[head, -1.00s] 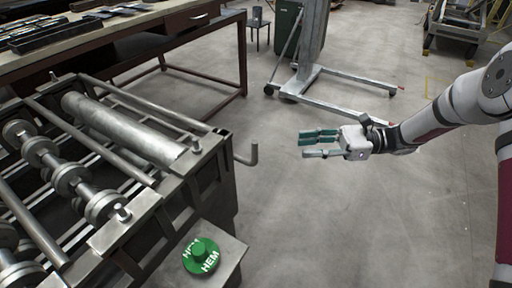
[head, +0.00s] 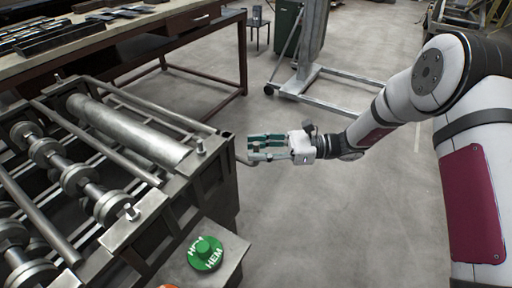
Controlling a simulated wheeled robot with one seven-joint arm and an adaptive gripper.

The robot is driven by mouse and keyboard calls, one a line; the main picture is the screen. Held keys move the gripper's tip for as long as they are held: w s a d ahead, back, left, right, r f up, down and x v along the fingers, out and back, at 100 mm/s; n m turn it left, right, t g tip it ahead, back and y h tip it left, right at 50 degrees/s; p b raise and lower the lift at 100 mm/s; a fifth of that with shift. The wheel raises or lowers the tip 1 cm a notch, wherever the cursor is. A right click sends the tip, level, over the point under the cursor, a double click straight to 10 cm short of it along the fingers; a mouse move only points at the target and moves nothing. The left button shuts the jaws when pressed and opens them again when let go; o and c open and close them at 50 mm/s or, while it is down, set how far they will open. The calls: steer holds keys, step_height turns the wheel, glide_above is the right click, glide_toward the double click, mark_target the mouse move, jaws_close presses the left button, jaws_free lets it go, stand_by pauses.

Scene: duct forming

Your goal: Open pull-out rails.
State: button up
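The roll-forming machine (head: 215,180) fills the left of the head view, with long grey rails (head: 150,103) running along its top. A bent bar handle (head: 240,160) sticks out of its right end; its outer end is mostly hidden by my fingers. My gripper (head: 252,147) comes in from the right, with its green-padded fingers pointing left at the handle. The fingers are apart, with a visible gap between them. The fingertips overlap the handle in the picture; I cannot tell whether they touch it.
A green HEM button (head: 205,253) sits on a plate at the machine's front corner, with an orange edge below it. A workbench (head: 190,22) stands behind. A wheeled lift stand (head: 320,85) is at the back.

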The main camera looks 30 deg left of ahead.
steer(key=shift+s+a, duration=0.15)
steer(key=shift+a, duration=0.15)
jaws_close()
